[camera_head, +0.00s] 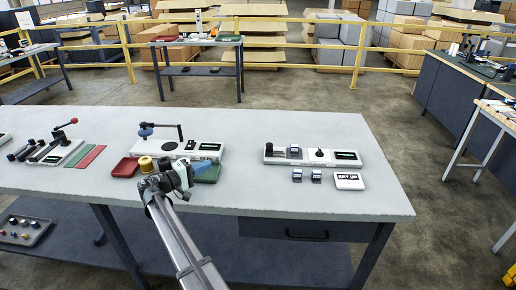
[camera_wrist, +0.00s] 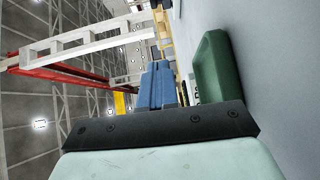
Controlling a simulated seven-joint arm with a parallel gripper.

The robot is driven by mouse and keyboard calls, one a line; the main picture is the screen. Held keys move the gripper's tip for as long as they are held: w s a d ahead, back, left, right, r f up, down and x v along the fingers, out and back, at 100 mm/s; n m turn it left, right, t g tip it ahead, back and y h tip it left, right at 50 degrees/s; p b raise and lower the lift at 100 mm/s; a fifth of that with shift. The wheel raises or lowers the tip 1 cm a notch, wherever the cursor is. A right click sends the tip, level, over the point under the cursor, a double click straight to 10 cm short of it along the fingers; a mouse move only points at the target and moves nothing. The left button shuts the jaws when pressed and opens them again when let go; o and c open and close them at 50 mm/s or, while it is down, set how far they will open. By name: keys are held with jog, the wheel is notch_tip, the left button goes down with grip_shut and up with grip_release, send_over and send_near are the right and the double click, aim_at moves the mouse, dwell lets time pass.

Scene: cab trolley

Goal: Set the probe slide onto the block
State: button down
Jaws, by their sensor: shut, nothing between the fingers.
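A long pale fixture (camera_head: 275,160) lies on the right part of the bench in the head view. It carries a small dark slide-like block (camera_head: 294,152), a dark post with a round base (camera_head: 319,153) and a dark label plate (camera_head: 345,156). I cannot tell for sure which part is the probe slide. Two small dark blocks (camera_head: 297,175) and (camera_head: 316,175) sit apart in front of it. My gripper (camera_head: 200,167) is well left of these, low over the bench by the green tray. Its blue fingers (camera_wrist: 158,84) are shut and empty in the wrist view.
The green tray (camera_head: 209,174) is close beside my fingers; it also shows in the wrist view (camera_wrist: 214,65). Behind is a fixture with a lever (camera_head: 207,151); a red tray (camera_head: 126,167) and a yellow cylinder (camera_head: 146,165) are left. A "SET UP" sign (camera_head: 349,181) stands right. The bench's right end is clear.

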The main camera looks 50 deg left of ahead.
jog(key=shift+w+d+f+t, duration=0.1)
jog(key=shift+d+t, duration=0.1)
jog(key=shift+t, duration=0.1)
send_near(269, 149)
jog(key=w+a, duration=0.2)
jog(key=a, duration=0.1)
jog(key=w+a+r, duration=0.1)
jog(key=a, duration=0.1)
jog(key=shift+w+a+r, duration=0.1)
jog(key=shift+w+a, duration=0.05)
jog(key=shift+a, duration=0.05)
jog(key=shift+w+d, duration=1.5)
jog(key=shift+w+d, duration=1.75)
jog(key=shift+w, duration=0.1)
